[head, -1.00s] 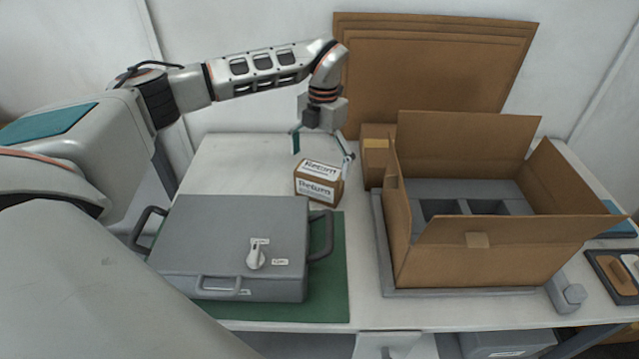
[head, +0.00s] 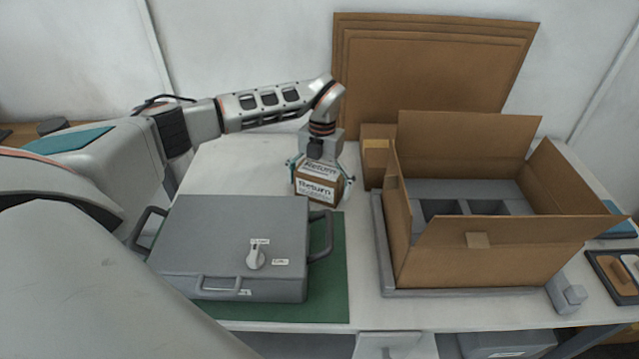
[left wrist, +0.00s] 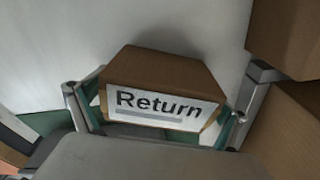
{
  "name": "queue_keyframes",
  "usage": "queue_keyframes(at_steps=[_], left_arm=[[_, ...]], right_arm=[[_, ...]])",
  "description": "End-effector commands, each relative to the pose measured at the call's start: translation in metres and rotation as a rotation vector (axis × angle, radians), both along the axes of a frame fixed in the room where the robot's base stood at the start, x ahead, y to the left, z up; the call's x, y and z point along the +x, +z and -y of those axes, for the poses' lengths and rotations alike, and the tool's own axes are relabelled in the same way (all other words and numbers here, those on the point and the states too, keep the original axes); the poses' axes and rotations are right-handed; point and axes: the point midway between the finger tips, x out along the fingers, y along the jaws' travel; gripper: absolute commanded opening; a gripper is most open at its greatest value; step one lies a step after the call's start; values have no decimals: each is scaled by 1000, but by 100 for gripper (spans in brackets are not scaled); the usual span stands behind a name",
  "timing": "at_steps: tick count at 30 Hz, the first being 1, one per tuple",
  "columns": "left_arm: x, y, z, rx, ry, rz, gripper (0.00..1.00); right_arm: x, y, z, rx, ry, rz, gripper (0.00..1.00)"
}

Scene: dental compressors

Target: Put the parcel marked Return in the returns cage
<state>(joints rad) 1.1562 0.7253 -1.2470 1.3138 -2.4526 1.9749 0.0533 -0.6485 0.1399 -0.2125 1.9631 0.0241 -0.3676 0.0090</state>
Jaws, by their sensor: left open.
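The parcel marked Return (head: 317,190) is a small brown box with white labels. It sits on the white table, just behind the grey case. My left gripper (head: 321,181) has come down over it from above, with one finger on each side. The jaws are open. In the left wrist view the parcel (left wrist: 160,88) lies between the two fingers, its label facing the camera. Whether the fingers touch it I cannot tell. The returns cage cannot be made out in these views. My right gripper is not in view.
A grey case (head: 230,245) lies on a green mat (head: 335,290). A large open carton (head: 480,260) with grey foam inside stands to the right. The table's back left is clear.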

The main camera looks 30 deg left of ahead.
Motion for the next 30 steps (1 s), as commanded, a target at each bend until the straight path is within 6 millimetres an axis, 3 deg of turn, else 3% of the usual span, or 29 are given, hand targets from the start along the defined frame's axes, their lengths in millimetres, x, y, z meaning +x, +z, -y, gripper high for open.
queue_keyframes(at_steps=[5, 11, 14, 23, 30], left_arm=[[0, 0, 0, 0, 0, 1, 100], [0, 0, 0, 0, 0, 0, 55], [0, 1, 0, -1, 0, 1, 51], [1, 4, 0, -1, 0, 2, 51], [2, 31, 0, 0, -1, 5, 51]], right_arm=[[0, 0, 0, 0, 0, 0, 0], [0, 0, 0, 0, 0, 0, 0], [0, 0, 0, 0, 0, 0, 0], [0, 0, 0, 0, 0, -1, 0], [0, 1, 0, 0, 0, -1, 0]])
